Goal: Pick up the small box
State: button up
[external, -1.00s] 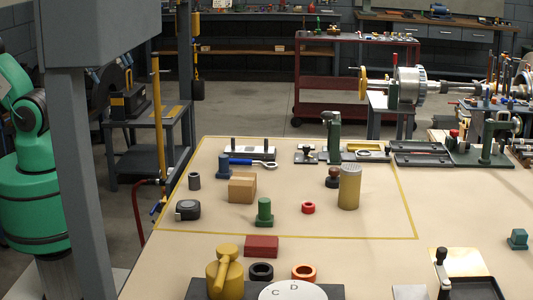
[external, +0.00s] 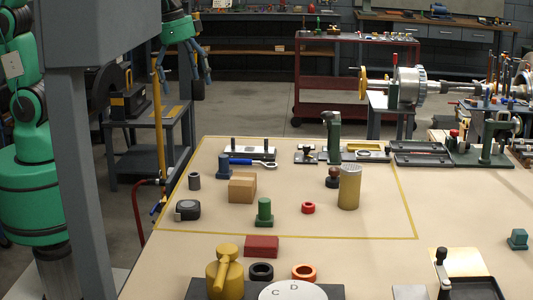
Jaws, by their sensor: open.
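The small box (external: 242,188) is a tan cardboard-coloured block resting on the beige table inside the yellow outlined area, left of centre. My gripper (external: 192,76) shows at the upper left, below the green wrist. Its dark fingers are spread open and empty. It is in the air, well above and apart from the box. Part of my arm is hidden behind the grey column.
Near the box stand a blue part (external: 224,167), a dark cylinder (external: 195,181), a tape measure (external: 188,210), a green part (external: 264,212) and a blue-handled tool (external: 252,162).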

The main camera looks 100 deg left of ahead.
jog(key=w+f+g+p, duration=0.1)
jog(key=w+f, duration=0.8)
jog(key=g+p, duration=0.2)
send_over(243, 178)
notch_tip(243, 178, down, 10)
jog(key=shift+s+d+f, duration=0.1)
jog(key=shift+d, duration=0.15)
jog(key=shift+f+b, duration=1.1)
jog(key=shift+f, duration=3.15)
jog(key=shift+f, duration=0.1)
jog(key=shift+f+b, duration=0.9)
jog(key=shift+f, duration=1.65)
jog(key=shift+c, duration=0.5)
